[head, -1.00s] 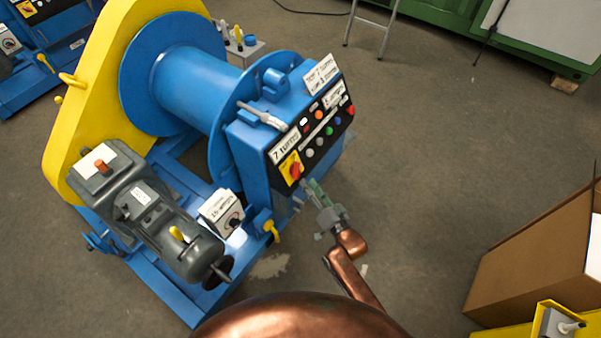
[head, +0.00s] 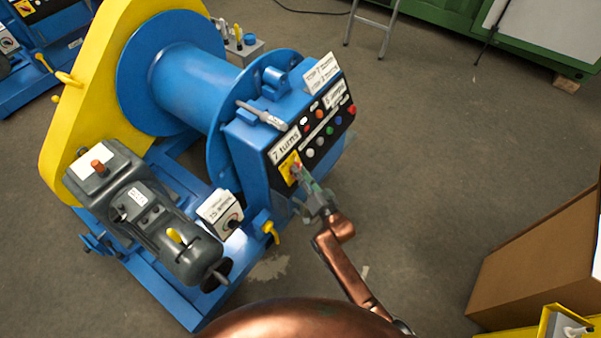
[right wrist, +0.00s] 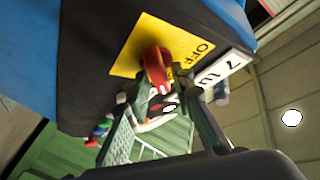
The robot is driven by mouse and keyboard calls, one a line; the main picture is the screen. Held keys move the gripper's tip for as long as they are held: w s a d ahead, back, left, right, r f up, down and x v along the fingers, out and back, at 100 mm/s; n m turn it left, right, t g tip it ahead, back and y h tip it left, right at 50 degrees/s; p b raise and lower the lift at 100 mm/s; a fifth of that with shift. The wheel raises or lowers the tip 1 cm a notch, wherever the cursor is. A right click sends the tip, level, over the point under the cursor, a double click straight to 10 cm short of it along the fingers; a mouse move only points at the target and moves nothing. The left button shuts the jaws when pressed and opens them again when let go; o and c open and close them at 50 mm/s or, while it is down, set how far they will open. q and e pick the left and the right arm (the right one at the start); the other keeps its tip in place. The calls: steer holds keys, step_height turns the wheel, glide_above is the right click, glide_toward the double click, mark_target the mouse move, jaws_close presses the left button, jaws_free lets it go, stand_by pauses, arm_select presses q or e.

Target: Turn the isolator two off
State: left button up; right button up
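A red rotary knob (head: 296,168) sits on a yellow plate (head: 286,171) at the lower left corner of the black control panel on the blue winch. In the right wrist view the knob (right wrist: 155,68) stands out from the yellow plate (right wrist: 135,62), which bears the word OFF. The knob's handle does not point at that word. No number two is readable on it. My right gripper (head: 304,180) is at the knob. In the right wrist view its fingers (right wrist: 158,95) are apart, with the knob's end between or just before the tips; contact cannot be told. My left gripper is out of view.
Coloured buttons (head: 328,130) line the panel beside the knob. A white box with a black dial (head: 232,222) and a yellow lever (head: 270,232) are below left. A grey motor (head: 150,210) is further left. A cardboard box (head: 530,255) stands right, with open floor between.

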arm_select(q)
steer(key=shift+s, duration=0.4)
arm_select(e)
jaws_close()
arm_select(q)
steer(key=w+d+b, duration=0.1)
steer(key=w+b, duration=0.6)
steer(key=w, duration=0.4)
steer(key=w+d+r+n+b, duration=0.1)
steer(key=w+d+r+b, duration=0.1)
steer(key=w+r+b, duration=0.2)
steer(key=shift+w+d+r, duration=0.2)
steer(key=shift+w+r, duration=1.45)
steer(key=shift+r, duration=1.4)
arm_select(e)
steer(key=shift+w+d+n+g+y, duration=0.1)
steer(key=shift+n+g+y, duration=1.6)
steer(key=shift+n, duration=2.55)
steer(key=shift+w+n+g+y, duration=0.1)
steer(key=shift+n+g+y, duration=1.05)
steer(key=shift+n+g, duration=2.1)
steer(key=shift+d+n+g+y, duration=0.1)
steer(key=shift+n+g+y, duration=1.1)
steer(key=shift+n, duration=4)
steer(key=shift+t+y, duration=0.25)
steer(key=shift+o, duration=1.5)
jaws_free()
